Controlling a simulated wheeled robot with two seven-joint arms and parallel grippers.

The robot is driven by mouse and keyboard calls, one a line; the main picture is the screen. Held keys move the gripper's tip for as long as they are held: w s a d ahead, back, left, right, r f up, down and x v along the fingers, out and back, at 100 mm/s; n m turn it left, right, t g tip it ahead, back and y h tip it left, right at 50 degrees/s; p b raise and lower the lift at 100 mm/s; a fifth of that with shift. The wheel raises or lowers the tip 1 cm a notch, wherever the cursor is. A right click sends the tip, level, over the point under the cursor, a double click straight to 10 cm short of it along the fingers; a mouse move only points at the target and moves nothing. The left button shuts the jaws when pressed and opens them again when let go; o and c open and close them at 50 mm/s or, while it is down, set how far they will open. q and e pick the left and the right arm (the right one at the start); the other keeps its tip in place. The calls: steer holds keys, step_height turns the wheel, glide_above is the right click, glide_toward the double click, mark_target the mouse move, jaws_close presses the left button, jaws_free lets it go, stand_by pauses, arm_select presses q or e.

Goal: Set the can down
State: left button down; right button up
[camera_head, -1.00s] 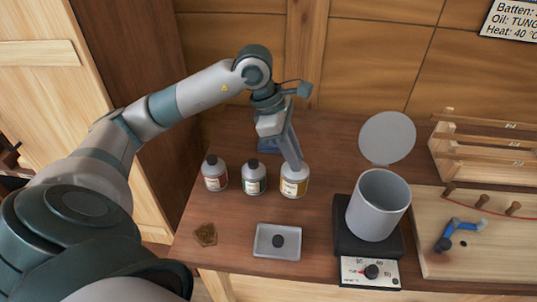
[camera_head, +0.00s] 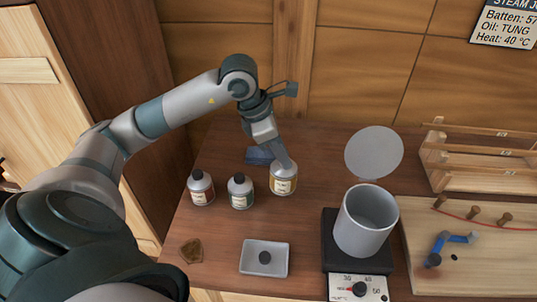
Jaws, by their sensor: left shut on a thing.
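My left gripper (camera_head: 285,161) points down at the top of a pale can with a yellow label (camera_head: 283,182) and is shut on it. The can is upright, to the right of the other two containers. Its cap is hidden by the fingers. I cannot tell clearly whether its base touches the wooden bench (camera_head: 320,165). My right gripper is not in view.
A red-labelled container (camera_head: 201,191) and a green-labelled one (camera_head: 240,194) stand left of the can. In front is a grey tray (camera_head: 249,269); right, a pot (camera_head: 366,222) on a heater (camera_head: 330,255). Bare bench lies between can and pot.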

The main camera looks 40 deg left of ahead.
mark_target(279, 165)
arm_select(q)
step_height(279, 165, down, 3)
steer(key=shift+s+f+p, duration=0.1)
steer(key=shift+p, duration=0.4)
steer(key=shift+f, duration=0.4)
steer(key=shift+f+p, duration=0.3)
steer(key=shift+f, duration=0.15)
step_height(279, 165, down, 2)
steer(key=shift+p, duration=0.5)
steer(key=shift+f, duration=0.75)
